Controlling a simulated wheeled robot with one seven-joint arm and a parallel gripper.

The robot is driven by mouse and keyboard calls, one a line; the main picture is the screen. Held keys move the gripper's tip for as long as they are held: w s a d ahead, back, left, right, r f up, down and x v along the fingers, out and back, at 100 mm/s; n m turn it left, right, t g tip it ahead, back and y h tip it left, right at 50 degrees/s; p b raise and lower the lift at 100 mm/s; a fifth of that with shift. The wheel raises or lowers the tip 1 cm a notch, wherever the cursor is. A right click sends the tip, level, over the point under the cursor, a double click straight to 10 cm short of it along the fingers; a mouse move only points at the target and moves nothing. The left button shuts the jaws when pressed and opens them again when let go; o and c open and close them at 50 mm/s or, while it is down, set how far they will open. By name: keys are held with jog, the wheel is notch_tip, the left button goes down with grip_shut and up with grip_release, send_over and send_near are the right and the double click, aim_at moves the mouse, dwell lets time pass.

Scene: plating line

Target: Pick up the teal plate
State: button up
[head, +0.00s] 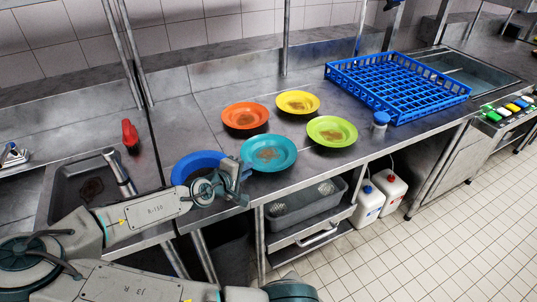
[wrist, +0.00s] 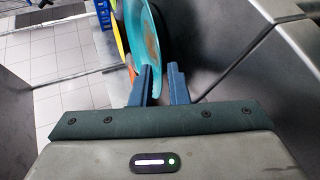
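The teal plate (head: 268,145) lies on the steel counter in the head view, with a brown food stain in its middle. It also shows in the wrist view (wrist: 137,42), edge toward my fingers. My gripper (head: 238,178) is at the plate's near left edge. In the wrist view my gripper (wrist: 163,78) has its two blue fingers apart, with a gap between them. The plate's rim seems to reach into that gap; I cannot tell whether either finger touches it.
A blue plate (head: 190,165) lies partly behind my gripper. Orange (head: 245,115), yellow (head: 298,102) and green (head: 332,130) plates surround the teal one. A sink (head: 85,187) is at left.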

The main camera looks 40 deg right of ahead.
jog(key=shift+x, duration=1.25)
grip_shut()
jog(key=shift+r, duration=0.1)
